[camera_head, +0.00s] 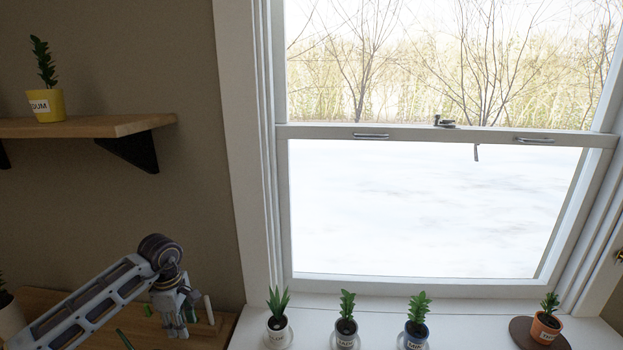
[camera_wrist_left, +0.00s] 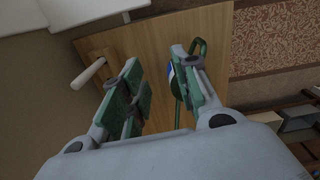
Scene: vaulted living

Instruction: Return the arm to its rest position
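My left arm comes in from the lower left in the head view. My left gripper (camera_head: 178,318) hangs down above a wooden surface (camera_head: 205,338) left of the window. In the left wrist view the two green-padded fingers of my left gripper (camera_wrist_left: 160,85) stand apart, with bare wood (camera_wrist_left: 155,45) showing between them. The gripper looks open and empty. A green looped object (camera_wrist_left: 198,48) lies beside and partly behind the right-hand finger; I cannot tell whether they touch. My right gripper is in neither view.
A yellow pot (camera_head: 46,105) stands on the wall shelf (camera_head: 110,125). A pale peg (camera_wrist_left: 88,73) is near the gripper.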

